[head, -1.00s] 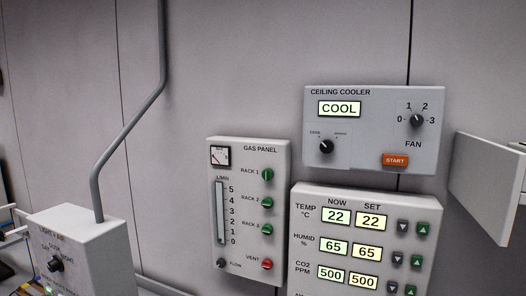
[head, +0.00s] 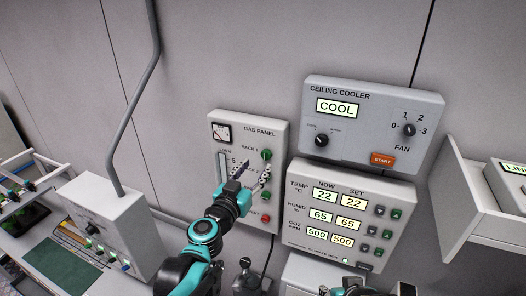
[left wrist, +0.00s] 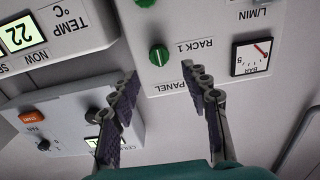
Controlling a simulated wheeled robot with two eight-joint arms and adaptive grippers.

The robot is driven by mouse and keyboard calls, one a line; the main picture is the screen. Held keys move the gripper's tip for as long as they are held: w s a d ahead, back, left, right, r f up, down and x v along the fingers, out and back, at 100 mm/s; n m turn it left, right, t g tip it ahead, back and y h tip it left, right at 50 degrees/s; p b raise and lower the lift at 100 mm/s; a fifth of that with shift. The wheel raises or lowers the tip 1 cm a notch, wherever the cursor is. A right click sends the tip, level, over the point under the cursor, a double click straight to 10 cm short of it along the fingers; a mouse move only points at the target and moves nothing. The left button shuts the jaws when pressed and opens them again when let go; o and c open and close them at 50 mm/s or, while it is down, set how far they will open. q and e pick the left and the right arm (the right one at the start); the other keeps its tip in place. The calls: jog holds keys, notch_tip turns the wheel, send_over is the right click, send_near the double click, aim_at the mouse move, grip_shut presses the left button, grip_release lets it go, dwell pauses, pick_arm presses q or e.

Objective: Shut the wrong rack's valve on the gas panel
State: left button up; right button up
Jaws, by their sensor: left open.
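The gas panel (head: 277,132) is a pale box on the wall with a gauge, a flow scale and a column of valve knobs. The green Rack 1 valve (head: 267,155) is near its top right; the red vent knob (head: 266,218) is at the bottom. My left gripper (head: 254,169) is in front of the panel, open and empty; its fingers partly cover the scale and the lower rack valves. In the left wrist view, turned upside down, the Rack 1 valve (left wrist: 158,55) lies just beyond the gap between the spread fingers (left wrist: 160,70), apparently untouched.
A climate panel (head: 292,215) with displays and buttons adjoins the gas panel at lower right. The ceiling cooler box (head: 425,108) is above it. A grey box (head: 128,215) with a conduit stands at left. A white shelf (head: 455,205) juts out at right.

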aim_at(265, 155)
pick_arm(q)
jog(key=x, duration=0.6)
jog(key=shift+w+d, duration=0.1)
jog(key=shift+w, duration=0.05)
grip_shut()
